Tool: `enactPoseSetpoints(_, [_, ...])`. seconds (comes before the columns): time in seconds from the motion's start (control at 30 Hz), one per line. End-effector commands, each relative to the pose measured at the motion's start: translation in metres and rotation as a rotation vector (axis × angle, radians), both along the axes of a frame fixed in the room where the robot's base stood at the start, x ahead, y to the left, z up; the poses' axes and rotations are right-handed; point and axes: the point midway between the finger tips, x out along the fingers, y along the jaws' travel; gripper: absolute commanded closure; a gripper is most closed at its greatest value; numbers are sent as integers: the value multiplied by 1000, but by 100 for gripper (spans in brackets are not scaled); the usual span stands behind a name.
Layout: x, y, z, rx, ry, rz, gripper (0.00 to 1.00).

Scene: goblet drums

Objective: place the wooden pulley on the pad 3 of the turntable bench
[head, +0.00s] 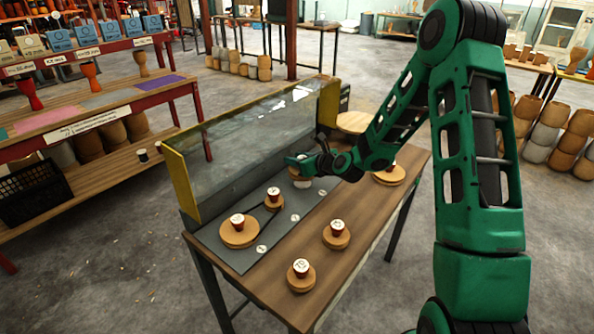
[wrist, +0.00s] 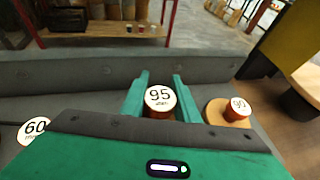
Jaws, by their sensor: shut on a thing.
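My gripper (head: 299,168) is over the far part of the dark strip (head: 232,257) on the turntable bench (head: 357,213). In the wrist view my gripper (wrist: 160,98) is shut on the red knob of a wooden pulley (wrist: 160,103) whose white top reads 95. Its disc is mostly hidden; in the head view only a bit of the held pulley (head: 302,183) shows, and I cannot tell whether it touches the strip. White round markers lie along the strip: a near one (head: 262,249), a middle one (head: 295,217) and a far one (head: 322,192).
Two pulleys sit on the strip: a large one (head: 238,237) and a small one (head: 273,203). Others stand on the wooden top, front (head: 301,280), middle (head: 336,240) and far right (head: 389,178). A clear panel (head: 255,125) walls the bench's back. A pulley marked 90 (wrist: 237,108) is right of my gripper.

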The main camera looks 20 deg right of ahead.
Motion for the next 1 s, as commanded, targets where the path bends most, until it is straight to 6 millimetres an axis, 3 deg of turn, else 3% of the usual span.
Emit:
enactPoseSetpoints(0.3, [0,0,-36,1,3,0,96])
enactPoseSetpoints(0.7, [0,-1,-42,1,0,-1,96])
enactPoseSetpoints(0.73, [0,-1,-41,1,0,-1,65])
enactPoseSetpoints(0.77, [0,-1,-41,0,0,-1,57])
enactPoseSetpoints(0.8, [0,-1,-41,0,0,-1,53])
enactPoseSetpoints(1.0, [0,-1,-41,1,0,-1,53])
